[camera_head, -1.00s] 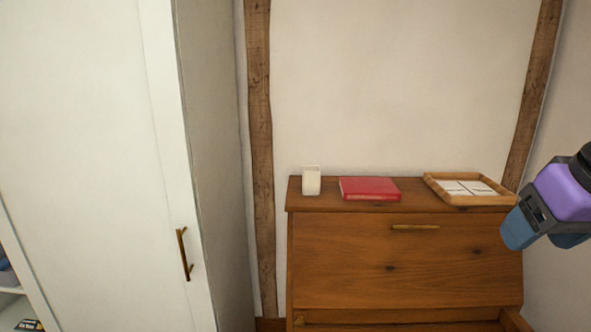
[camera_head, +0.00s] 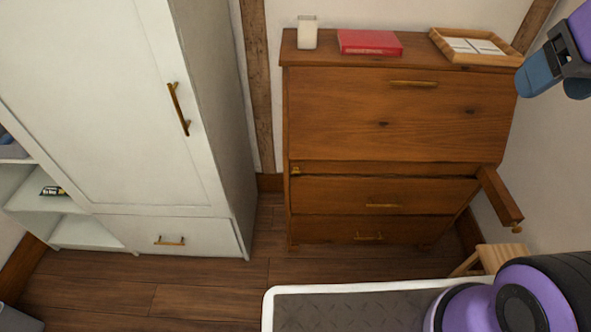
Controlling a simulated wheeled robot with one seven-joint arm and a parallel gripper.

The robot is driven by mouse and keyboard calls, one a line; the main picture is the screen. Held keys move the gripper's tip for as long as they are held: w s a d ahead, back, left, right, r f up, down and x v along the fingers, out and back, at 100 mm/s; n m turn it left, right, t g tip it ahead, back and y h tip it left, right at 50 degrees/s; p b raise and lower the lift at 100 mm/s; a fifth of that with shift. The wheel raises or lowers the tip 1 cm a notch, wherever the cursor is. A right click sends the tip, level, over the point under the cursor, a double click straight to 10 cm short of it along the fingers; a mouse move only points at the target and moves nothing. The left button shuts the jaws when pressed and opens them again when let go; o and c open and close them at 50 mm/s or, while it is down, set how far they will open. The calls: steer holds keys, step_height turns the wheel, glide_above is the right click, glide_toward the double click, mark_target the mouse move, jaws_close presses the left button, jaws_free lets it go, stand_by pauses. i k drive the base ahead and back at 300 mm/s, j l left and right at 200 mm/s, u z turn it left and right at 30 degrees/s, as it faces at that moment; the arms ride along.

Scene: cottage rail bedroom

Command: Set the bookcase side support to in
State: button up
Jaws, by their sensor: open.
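A wooden bureau (camera_head: 400,120) with a closed slanted front stands against the back wall. At its right side a wooden side support (camera_head: 500,200) sticks out toward me, with a small knob at its front end. At the left side a matching support end with a small knob (camera_head: 296,170) sits flush with the front. My gripper (camera_head: 555,82) is open and empty at the upper right, in front of the right wall. It is apart from the bureau and higher in the picture than the extended support.
A white wardrobe (camera_head: 120,110) stands left, with open shelves (camera_head: 75,232) beside it. A small wooden stool (camera_head: 490,260) is below the extended support. A book (camera_head: 370,42), white container (camera_head: 307,32) and tray (camera_head: 440,42) sit on the bureau. Wooden floor (camera_head: 200,285) is clear left of my base.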

mark_target(508, 212)
steer(key=z, duration=1.35)
